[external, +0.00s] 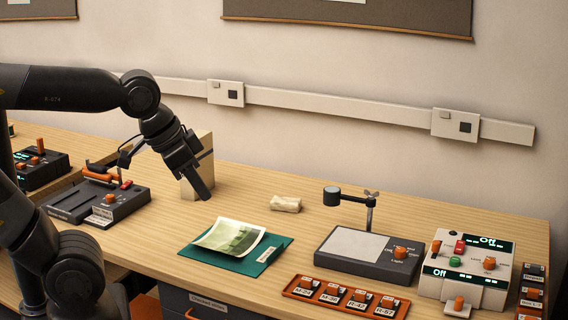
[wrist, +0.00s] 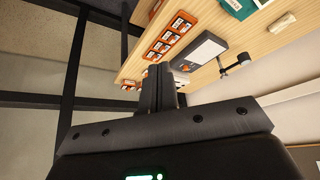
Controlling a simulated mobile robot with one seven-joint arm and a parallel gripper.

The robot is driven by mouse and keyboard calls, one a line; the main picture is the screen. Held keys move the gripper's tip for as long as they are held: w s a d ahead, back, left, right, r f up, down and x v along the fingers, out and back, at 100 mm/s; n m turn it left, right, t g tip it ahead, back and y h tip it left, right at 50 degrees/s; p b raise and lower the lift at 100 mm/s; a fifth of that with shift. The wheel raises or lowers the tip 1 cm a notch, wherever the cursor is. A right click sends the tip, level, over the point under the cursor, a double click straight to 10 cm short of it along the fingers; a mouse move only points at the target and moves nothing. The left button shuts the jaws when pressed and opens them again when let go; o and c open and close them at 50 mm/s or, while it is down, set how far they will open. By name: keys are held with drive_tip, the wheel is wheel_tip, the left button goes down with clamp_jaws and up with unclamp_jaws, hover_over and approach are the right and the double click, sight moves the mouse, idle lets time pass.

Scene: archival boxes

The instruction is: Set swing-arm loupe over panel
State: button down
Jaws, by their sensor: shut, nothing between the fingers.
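The swing-arm loupe (external: 332,196) is a dark cylindrical head on a thin horizontal arm, carried by a post at the back of a grey light-panel unit. In the external view the head hangs left of the post, near the back edge of the pale panel (external: 354,246); whether it overlaps the panel is unclear. The loupe also shows in the wrist view (wrist: 240,62), beside the panel (wrist: 205,52). My gripper (external: 204,194) is shut and empty, pointing down in front of a beige box, well left of the loupe. Its fingers show in the wrist view (wrist: 160,72).
An orange tray of labelled blocks (external: 290,291) and a control box (external: 468,262) stand near the panel. The beige box (external: 190,184) is close behind my gripper.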

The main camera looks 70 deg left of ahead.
drive_tip(key=w+a+r+n, duration=0.1)
drive_tip(key=w+a+r, duration=0.2)
drive_tip(key=w, duration=0.4)
drive_tip(key=w+a+r+n, duration=0.1)
drive_tip(key=w+a+r, duration=0.2)
drive_tip(key=w, duration=0.5)
drive_tip(key=n+g+y, duration=0.2)
drive_tip(key=n+g, duration=0.1)
drive_tip(key=n, duration=0.2)
hover_over(350, 199)
drive_tip(key=a, duration=0.7)
wheel_tip(350, 199, down, 16)
drive_tip(key=shift+s+d, duration=0.15)
drive_tip(key=shift+d, duration=0.1)
drive_tip(key=shift+f, duration=0.1)
wheel_tip(350, 199, down, 9)
drive_tip(key=shift+s+d, duration=0.25)
drive_tip(key=shift+s, duration=0.05)
